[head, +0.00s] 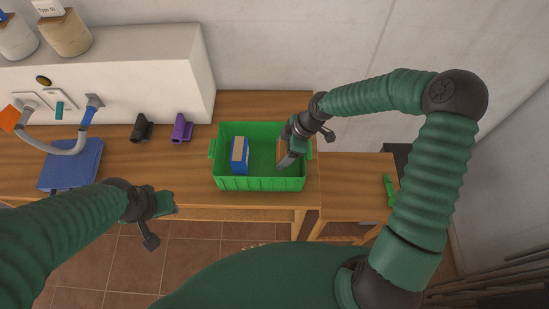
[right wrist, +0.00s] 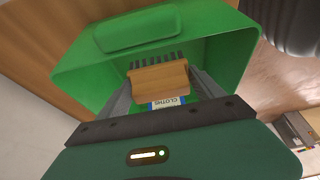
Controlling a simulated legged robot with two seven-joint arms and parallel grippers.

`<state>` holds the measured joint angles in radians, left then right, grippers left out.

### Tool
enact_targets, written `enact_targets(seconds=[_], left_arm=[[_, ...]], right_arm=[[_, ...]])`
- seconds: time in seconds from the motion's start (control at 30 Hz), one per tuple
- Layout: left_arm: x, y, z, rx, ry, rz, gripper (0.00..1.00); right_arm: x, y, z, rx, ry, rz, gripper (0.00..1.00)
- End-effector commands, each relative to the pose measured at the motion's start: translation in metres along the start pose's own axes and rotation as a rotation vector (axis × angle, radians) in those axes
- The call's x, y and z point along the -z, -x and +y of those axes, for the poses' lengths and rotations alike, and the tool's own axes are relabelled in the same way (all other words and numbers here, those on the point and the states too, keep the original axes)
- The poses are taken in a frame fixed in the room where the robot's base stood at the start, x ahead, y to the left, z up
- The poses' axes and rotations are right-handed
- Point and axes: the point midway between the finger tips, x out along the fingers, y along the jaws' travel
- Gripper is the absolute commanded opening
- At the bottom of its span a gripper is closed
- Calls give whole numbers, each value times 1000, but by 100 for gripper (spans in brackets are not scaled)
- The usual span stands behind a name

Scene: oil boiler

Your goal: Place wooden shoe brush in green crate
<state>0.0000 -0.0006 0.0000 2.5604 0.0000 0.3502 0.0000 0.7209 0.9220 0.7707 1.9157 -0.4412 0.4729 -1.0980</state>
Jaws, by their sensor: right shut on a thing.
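The green crate (head: 262,184) stands on the wooden table, and its inside fills much of the right wrist view (right wrist: 90,75). My right gripper (head: 287,158) reaches into the right part of the crate. In the right wrist view the wooden shoe brush (right wrist: 160,78) sits between its two fingers, which are shut on it. The dark bristles point away from my wrist, toward the crate. I cannot tell whether the brush touches the crate floor. My left gripper (head: 164,208) hangs in front of the table, away from the crate; its jaws are too unclear to read.
A blue and brown box (head: 240,156) stands in the crate's left part; its label shows below the brush in the wrist view. A black item (head: 142,128) and a purple item (head: 181,129) lie left of the crate. A green item (head: 390,190) is on the right table.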

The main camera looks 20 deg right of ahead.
Motion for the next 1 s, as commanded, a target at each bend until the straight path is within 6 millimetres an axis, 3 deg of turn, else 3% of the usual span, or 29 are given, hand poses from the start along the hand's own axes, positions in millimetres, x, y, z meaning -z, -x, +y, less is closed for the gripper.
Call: enact_targets(seconds=[0.3,0.6,0.63,0.8,1.0], left_arm=[[2,7,0,0,0,0,36],[1,4,0,0,0,0,36],[1,4,0,0,0,0,36],[1,5,0,0,0,0,36],[1,5,0,0,0,0,36]], right_arm=[[-18,-44,0,3,0,0,34],[-20,-49,0,-1,0,0,34],[-20,-50,1,-1,0,0,78],[-20,-49,1,-1,0,0,98],[-20,-48,0,-1,0,0,98]])
